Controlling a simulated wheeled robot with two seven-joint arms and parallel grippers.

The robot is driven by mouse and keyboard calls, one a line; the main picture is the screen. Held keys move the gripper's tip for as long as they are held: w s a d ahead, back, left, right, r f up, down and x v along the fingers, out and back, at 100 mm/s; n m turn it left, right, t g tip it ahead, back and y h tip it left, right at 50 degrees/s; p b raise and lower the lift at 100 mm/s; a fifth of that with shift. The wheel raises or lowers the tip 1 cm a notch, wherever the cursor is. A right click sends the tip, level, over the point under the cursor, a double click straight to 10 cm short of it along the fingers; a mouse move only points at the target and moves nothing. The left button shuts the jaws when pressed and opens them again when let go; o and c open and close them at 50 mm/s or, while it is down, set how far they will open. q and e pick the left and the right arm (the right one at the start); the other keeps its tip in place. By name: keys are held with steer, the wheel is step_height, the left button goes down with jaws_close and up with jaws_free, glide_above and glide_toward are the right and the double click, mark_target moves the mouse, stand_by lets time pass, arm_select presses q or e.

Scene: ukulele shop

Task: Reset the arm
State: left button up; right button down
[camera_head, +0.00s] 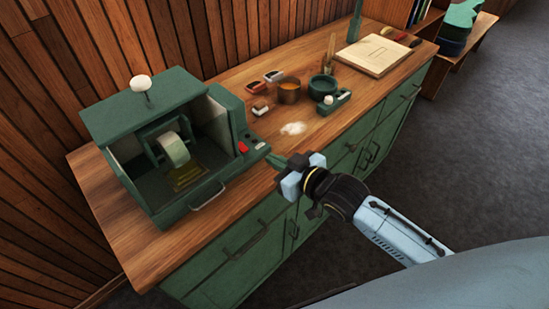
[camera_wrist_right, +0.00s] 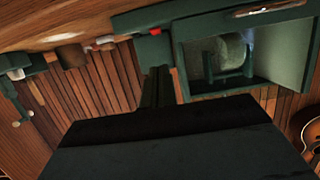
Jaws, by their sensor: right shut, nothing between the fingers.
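My right gripper (camera_head: 279,160) is shut and empty. It hangs at the front edge of the wooden counter (camera_head: 330,125), just right of the green machine (camera_head: 150,187). In the right wrist view its dark fingers (camera_wrist_right: 157,88) lie together, pointing up the picture towards the gap beside the machine (camera_wrist_right: 265,52). The head view does not clearly show whether the fingertips touch the machine or counter. My right arm comes in from the lower right. My left gripper is in neither view.
The green machine has its lid raised, with a pale roller (camera_head: 174,150) inside. Behind the gripper are a copper cup (camera_head: 289,91), a green bowl (camera_head: 322,87) and several small items. A pale board (camera_head: 375,54) lies farther back. Open floor (camera_head: 480,130) is at right.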

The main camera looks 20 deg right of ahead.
steer(key=s+d+f+m+g+h, duration=0.1)
steer(key=s+d+f+g+h, duration=0.15)
steer(key=s, duration=0.55)
steer(key=s+d+f+m+g+h, duration=0.1)
steer(key=s+d+g, duration=0.1)
steer(key=s+g, duration=0.35)
steer(key=s+d+f+m+g+h, duration=0.1)
steer(key=s+d+f+g+h, duration=0.1)
steer(key=s, duration=0.8)
step_height(320, 180, down, 26)
steer(key=g+b, duration=0.1)
steer(key=b, duration=0.2)
steer(key=s+d+f+g+b, duration=0.1)
steer(key=s+d+f+b, duration=0.1)
steer(key=s+f, duration=1.5)
steer(key=shift+s+d+f+n, duration=0.3)
steer(key=shift+s+f, duration=0.1)
steer(key=shift+f, duration=0.55)
steer(key=shift+h, duration=0.25)
